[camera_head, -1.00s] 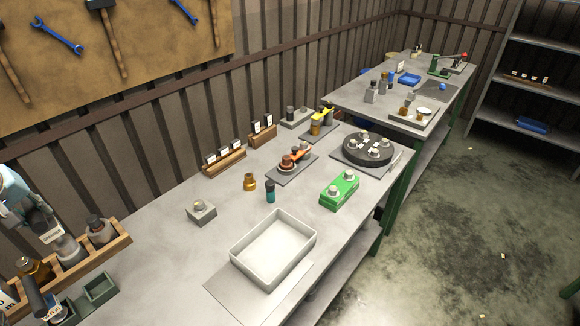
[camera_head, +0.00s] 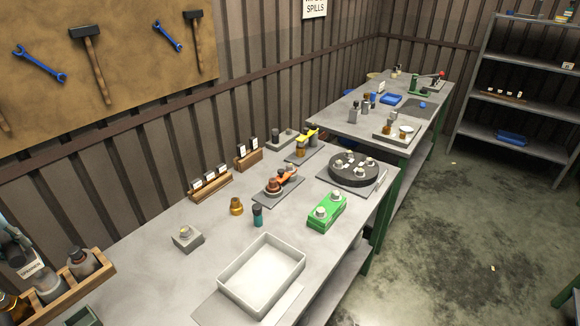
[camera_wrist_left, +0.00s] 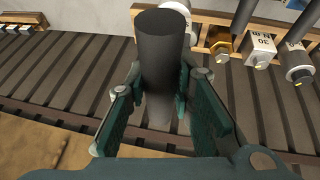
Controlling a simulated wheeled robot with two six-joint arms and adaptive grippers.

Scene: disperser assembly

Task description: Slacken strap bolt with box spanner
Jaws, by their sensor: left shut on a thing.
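My left gripper (camera_head: 14,252) shows only in part at the left edge of the head view, beside the wooden rack (camera_head: 108,270). In the left wrist view its green-padded fingers (camera_wrist_left: 160,88) are shut on a dark grey cylinder (camera_wrist_left: 165,45). The cylinder's ends are not clear, so I cannot tell if it is the box spanner. An orange clamp-like part (camera_head: 289,176) sits on a grey plate on the bench, and a yellow-topped part (camera_head: 308,135) stands behind it. I cannot tell which carries the strap bolt. My right gripper is not in view.
The rack holds grey cylindrical tools (camera_head: 80,262). A white tray (camera_head: 262,272), a green block (camera_head: 327,211), a round black fixture (camera_head: 353,167), a teal-and-black bottle (camera_head: 257,215) and a brass part (camera_head: 236,206) stand on the bench. The bench between rack and tray is mostly clear.

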